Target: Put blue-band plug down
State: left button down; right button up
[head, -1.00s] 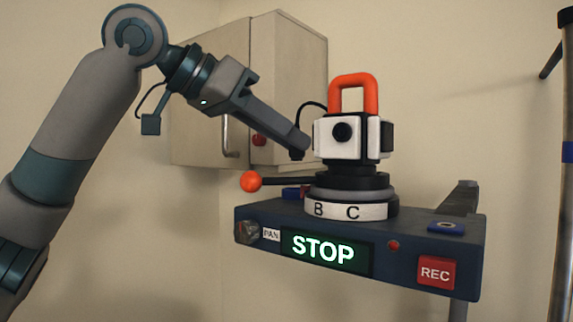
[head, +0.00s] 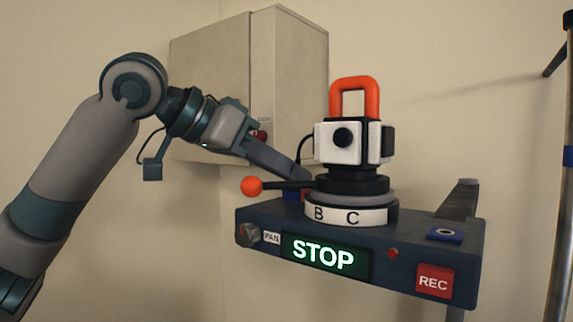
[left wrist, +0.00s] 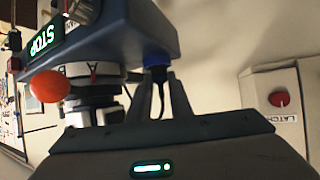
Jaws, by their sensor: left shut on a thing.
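My left gripper (head: 303,174) reaches in from the left, behind the orange-knobbed lever and beside the camera head. In the left wrist view the gripper (left wrist: 163,88) is shut on the blue-band plug (left wrist: 157,58), a dark plug with a blue band and a black cable. The plug is close to the dark blue console (left wrist: 150,30); I cannot tell whether it touches it. In the head view a blue patch shows low behind the lever, and the plug is not clearly seen there. My right gripper is not in view.
The console (head: 400,262) carries a white-and-black camera head (head: 340,150) with an orange handle, on a lettered turntable (head: 350,216). The orange knob (head: 252,187) sticks out left. A blue pad with a hole (head: 445,235) lies on the right. A cabinet (head: 285,80) is behind.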

pick_arm(q)
jog(key=shift+f, duration=0.45)
jog(key=shift+s+f, duration=0.1)
jog(key=shift+f, duration=0.15)
jog(key=c, duration=1.6)
grip_release()
jog(key=shift+d+f+b, duration=0.1)
jog(key=shift+f+b, duration=0.05)
jog(key=shift+b, duration=0.15)
jog(key=shift+r+p, duration=0.4)
jog(key=shift+r, duration=0.3)
jog(key=b+v, duration=0.2)
jog(key=v, duration=0.1)
jog(key=b+v, duration=0.3)
jog(key=v, duration=0.6)
jog(key=shift+r, duration=0.2)
